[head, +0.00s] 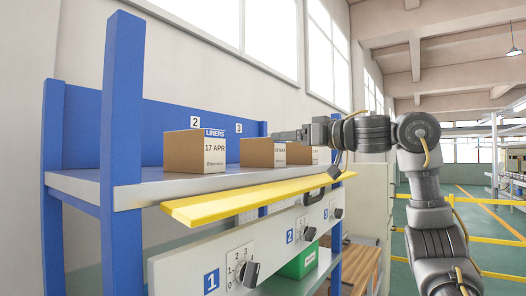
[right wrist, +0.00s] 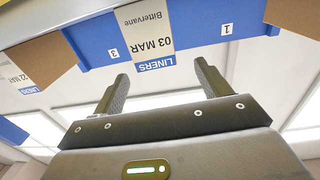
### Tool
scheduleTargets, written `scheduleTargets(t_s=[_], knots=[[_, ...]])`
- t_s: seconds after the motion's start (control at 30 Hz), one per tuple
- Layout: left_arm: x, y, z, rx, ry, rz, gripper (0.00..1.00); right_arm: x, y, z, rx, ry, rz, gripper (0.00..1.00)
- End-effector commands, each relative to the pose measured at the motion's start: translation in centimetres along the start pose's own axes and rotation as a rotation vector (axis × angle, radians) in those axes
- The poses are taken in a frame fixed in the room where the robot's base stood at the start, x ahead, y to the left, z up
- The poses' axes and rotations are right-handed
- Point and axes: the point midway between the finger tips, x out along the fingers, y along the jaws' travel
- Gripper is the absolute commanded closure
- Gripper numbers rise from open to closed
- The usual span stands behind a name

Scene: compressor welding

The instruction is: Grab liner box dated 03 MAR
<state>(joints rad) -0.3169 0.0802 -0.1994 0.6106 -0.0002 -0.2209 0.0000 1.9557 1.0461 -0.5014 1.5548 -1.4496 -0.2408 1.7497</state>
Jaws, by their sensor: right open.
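Cardboard liner boxes with white labels stand on the blue shelf (head: 150,184). The nearest box (head: 190,152) reads 17 APR in the head view. The middle box (head: 257,152) has a partly hidden label there. In the right wrist view, the box dated 03 MAR (right wrist: 150,38) shows its label end upside down, straight beyond my fingers. My right gripper (right wrist: 162,72) is open and empty, with its fingers apart and short of that box. In the head view, the right gripper (head: 290,134) is at the height of the box tops, by the middle box. My left gripper is out of view.
A box dated 22 MAR (right wrist: 18,76) and another brown box (right wrist: 295,15) flank the 03 MAR label. A yellow lip (head: 250,196) runs along the shelf front, above a panel with knobs (head: 250,272). A green bin (head: 299,263) sits below.

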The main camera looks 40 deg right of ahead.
Motion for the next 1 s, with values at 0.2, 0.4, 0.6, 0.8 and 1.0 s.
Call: scheduleTargets(t_s=[0.2, 0.4, 0.6, 0.8, 1.0], knots=[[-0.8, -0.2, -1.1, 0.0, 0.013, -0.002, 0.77, 2.2, 0.1, -0.1, 0.0, -0.003, 0.003, 0.24], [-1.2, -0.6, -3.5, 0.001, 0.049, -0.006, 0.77, 2.6, 0.2, -0.3, 0.0, -0.002, 0.005, 0.24], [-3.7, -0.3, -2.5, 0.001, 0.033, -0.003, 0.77, 5.6, 0.4, -0.9, 0.001, -0.005, 0.005, 0.24], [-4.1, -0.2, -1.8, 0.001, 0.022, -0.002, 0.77, 7.2, 0.4, -0.5, 0.001, -0.001, 0.006, 0.24], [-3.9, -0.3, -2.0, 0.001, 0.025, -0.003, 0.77, 7.3, 0.5, -0.4, 0.0, 0.0, 0.006, 0.24]])
